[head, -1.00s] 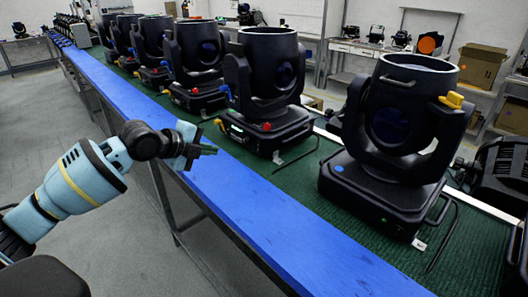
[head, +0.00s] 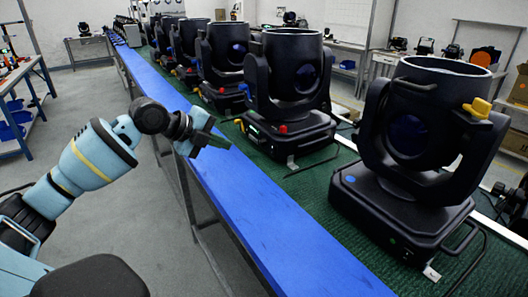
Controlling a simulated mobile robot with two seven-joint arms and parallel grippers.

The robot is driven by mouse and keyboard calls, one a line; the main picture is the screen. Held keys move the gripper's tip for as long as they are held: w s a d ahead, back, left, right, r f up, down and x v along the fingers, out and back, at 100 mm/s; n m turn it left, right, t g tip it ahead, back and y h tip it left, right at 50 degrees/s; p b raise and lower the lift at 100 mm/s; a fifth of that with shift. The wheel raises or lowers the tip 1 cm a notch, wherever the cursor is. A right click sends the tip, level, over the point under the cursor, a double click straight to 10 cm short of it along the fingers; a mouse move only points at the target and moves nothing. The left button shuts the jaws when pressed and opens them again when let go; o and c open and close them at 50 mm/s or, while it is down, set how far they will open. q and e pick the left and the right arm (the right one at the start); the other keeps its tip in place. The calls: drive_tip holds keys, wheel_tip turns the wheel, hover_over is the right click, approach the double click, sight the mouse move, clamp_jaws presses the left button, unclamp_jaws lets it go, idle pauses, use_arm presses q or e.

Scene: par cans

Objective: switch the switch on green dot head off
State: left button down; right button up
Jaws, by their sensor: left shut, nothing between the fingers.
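A row of black moving heads stands on a green-topped bench. The nearest head (head: 412,140) has a blue dot (head: 350,179) and a small green light low on its base. The second head (head: 290,85) has a red dot (head: 283,129) and a small green mark at the left of its base. I cannot tell which head carries the green dot; no switch is clear. My left gripper (head: 220,141) is shut and empty, over the blue bench edge, left of the second head and apart from it. My right gripper is not in view.
A blue strip (head: 255,218) runs along the front edge of the bench. More black heads (head: 222,60) stand farther back in the row. Cables lie on the green surface (head: 303,180). The grey floor (head: 110,200) left of the bench is open. Shelving (head: 22,105) stands at far left.

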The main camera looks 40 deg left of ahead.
use_arm(q)
drive_tip(key=shift+w, duration=0.1)
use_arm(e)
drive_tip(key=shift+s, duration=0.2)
use_arm(q)
approach(271, 154)
drive_tip(key=f, duration=0.2)
drive_tip(key=shift+w+f+p, duration=0.3)
drive_tip(key=shift+w+p, duration=0.1)
drive_tip(key=shift+w+d+f, duration=0.15)
drive_tip(key=shift+w+d, duration=0.15)
drive_tip(key=shift+w, duration=0.35)
drive_tip(key=shift+w+d+f, duration=0.2)
drive_tip(key=shift+w+d, duration=0.1)
drive_tip(key=shift+w, duration=0.4)
drive_tip(key=shift+w+d+f, duration=0.15)
drive_tip(key=shift+w+d, duration=0.15)
drive_tip(key=shift+w, duration=0.35)
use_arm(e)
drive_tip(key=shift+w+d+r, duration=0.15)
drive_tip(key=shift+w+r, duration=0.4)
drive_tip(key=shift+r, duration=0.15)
